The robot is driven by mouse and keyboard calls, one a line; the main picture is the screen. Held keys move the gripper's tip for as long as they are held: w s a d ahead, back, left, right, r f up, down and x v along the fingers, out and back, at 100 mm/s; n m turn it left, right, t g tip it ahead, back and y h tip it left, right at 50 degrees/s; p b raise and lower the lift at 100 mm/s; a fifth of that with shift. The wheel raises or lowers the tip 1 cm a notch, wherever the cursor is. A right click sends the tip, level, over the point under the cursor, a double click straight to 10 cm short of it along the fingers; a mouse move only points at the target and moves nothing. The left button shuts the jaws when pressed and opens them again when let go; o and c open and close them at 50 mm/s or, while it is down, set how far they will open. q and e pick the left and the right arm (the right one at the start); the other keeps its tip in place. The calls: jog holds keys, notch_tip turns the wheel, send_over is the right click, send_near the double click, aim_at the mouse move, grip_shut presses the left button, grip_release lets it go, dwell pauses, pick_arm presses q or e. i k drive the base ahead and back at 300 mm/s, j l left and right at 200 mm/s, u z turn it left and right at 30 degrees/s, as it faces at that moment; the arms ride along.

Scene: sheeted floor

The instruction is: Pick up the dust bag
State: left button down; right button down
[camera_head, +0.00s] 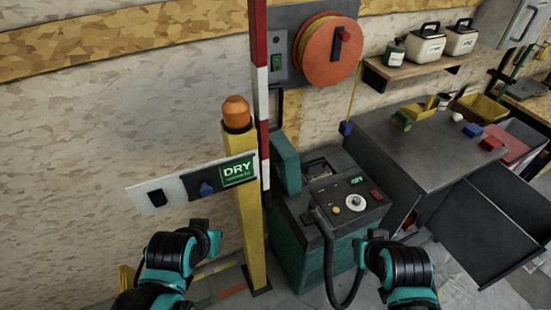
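I cannot make out a dust bag for certain in the head view. My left arm shows at the lower left and my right arm at the lower right, in front of the machine. Only teal and black arm links show. No fingertips of either gripper can be seen.
A yellow post (250,220) with an orange cap and a red-white pole stand left of the machine. A grey workbench (400,150) with small coloured blocks is at right, near a dark open bin (490,235). A shelf (425,68) holds containers. Pale sheeting (465,290) covers floor at lower right.

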aim_at(318, 170)
jog(key=k+j, duration=0.1)
jog(key=j, duration=0.3)
jog(key=i+l, duration=0.15)
jog(key=l, duration=0.25)
jog(key=i+l+u, duration=0.15)
jog(key=l, duration=0.3)
jog(key=i+l, duration=0.15)
jog(key=l, duration=0.3)
jog(key=i+l+u, duration=0.15)
jog(key=l, duration=0.3)
jog(key=i+l, duration=0.15)
jog(key=l, duration=0.3)
jog(key=i+l+u, duration=0.1)
jog(key=l, duration=0.35)
